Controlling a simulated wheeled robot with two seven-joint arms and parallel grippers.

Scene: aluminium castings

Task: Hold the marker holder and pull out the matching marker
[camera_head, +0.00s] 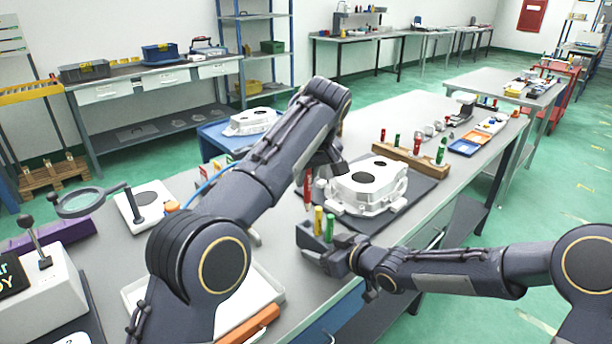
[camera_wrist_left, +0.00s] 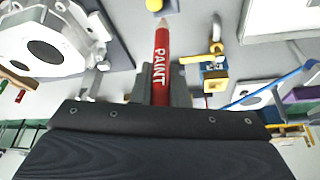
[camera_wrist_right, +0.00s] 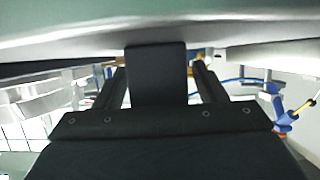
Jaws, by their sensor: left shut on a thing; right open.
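My left gripper (camera_head: 316,168) is shut on a red marker (camera_wrist_left: 161,62) printed "PAINT". The marker also shows in the head view (camera_head: 307,192), upright, its tip pointing down above the holder. The grey marker holder (camera_head: 309,238) stands near the table's front edge, with a yellow marker (camera_head: 318,220) and a green marker (camera_head: 329,228) upright in it. My right gripper (camera_head: 340,260) is open at the holder's right end. In the right wrist view a dark block (camera_wrist_right: 156,75) shows between its fingers; contact cannot be told.
A white casting (camera_head: 365,188) lies on a dark mat just behind the holder. A wooden rack (camera_head: 410,160) with red and green items stands farther back. A white tray (camera_head: 262,290) and an orange-handled item (camera_head: 250,325) lie at the front left.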

